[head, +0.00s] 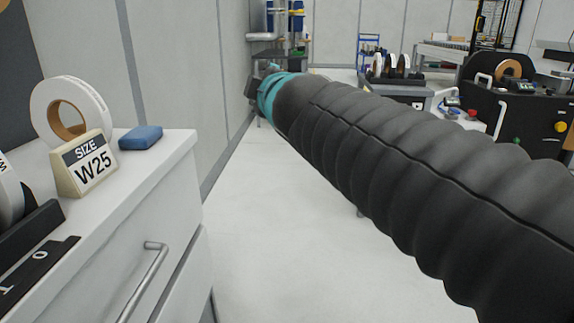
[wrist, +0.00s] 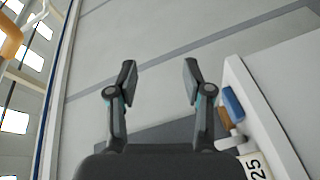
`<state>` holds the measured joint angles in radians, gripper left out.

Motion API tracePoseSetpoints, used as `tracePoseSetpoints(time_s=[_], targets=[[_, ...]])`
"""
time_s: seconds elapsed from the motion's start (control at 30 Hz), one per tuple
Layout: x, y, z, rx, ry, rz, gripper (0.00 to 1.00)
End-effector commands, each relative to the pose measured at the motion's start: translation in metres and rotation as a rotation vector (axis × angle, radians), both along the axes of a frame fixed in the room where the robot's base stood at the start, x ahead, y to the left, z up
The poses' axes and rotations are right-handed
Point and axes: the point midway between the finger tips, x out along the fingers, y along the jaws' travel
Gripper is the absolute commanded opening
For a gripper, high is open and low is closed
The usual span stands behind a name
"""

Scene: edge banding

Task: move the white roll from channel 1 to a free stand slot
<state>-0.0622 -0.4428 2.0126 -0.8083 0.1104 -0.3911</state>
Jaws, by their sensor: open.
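My gripper (wrist: 159,75) is open and empty in the wrist view, its two fingers apart over a grey panelled surface. In the head view my dark sleeved arm reaches away to the back, and the gripper cannot be made out. A white roll with a tan core (head: 88,106) stands upright on the left cabinet behind the W25 sign. Several white and dark rolls (head: 391,66) stand upright in a row on a distant bench. A roll with a tan core (head: 509,70) sits on the black machine at right. No channel number is readable, so I cannot tell which is channel 1.
The white cabinet (head: 165,205) fills the left side, with a W25 sign (head: 88,163), a blue block (head: 140,137) and a dark rack (head: 32,232) on top. The black machine (head: 540,120) stands at right. The pale floor (head: 265,260) between is open.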

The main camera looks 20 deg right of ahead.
Motion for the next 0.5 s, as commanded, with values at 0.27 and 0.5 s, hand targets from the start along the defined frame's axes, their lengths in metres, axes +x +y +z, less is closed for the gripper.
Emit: tracePoseSetpoints(time_s=[0.27,0.5], targets=[[-0.123,-0.042,-0.200,0.681,0.510,-0.414,0.50],[-0.210,-0.019,-0.295,0.997,0.804,-0.627,0.50]])
